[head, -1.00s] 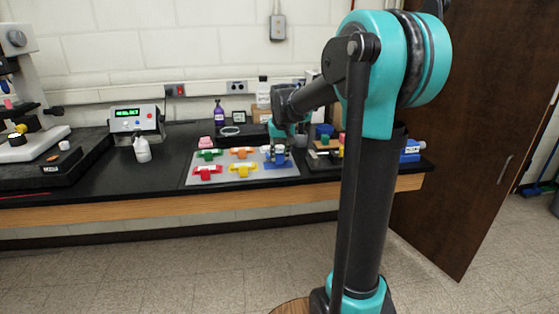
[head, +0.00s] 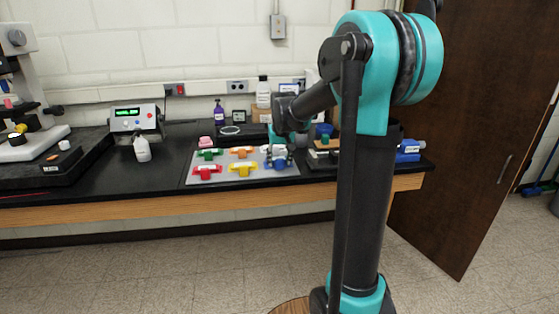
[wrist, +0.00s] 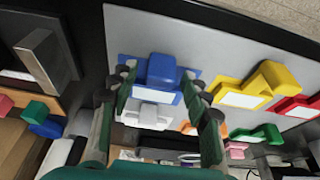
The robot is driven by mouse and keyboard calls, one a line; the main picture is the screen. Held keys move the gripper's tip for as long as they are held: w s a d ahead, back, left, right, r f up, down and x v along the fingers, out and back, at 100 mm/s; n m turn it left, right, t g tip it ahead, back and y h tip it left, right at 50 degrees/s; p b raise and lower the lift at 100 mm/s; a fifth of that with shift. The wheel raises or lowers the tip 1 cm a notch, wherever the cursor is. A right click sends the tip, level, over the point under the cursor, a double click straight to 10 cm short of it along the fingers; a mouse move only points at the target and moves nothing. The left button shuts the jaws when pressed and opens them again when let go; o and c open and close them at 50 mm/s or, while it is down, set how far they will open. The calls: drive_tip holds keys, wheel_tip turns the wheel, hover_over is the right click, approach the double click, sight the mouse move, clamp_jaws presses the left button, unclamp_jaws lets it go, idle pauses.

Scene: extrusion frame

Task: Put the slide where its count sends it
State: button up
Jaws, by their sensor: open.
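A grey board (head: 217,180) on the black bench holds coloured T-shaped pieces with white labels: red (head: 206,173), yellow (head: 242,170), green (head: 208,154), orange (head: 242,152) and blue (head: 278,165). A white piece (wrist: 148,115) sits beside the blue one in the wrist view. My gripper (wrist: 160,84) is open over the blue and white pieces, with a finger on either side. I cannot tell if the fingers touch either piece. I cannot make out a separate glass slide. A box with a green display (head: 134,119) stands at left, its digits too small to read.
A microscope (head: 28,100) stands at far left. A white bottle (head: 142,149) is near the display box. A purple bottle (head: 219,112) stands behind the board. A metal block (wrist: 46,62) shows beside the board in the wrist view. The bench front between bottle and board is clear.

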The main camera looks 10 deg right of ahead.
drive_tip(key=v, duration=1.2)
drive_tip(key=s+d+f, duration=0.2)
drive_tip(key=s+f, duration=1)
drive_tip(key=s, duration=0.1)
drive_tip(key=s+d+f, duration=0.2)
drive_tip(key=s+f, duration=1.1)
drive_tip(key=shift+s, duration=0.3)
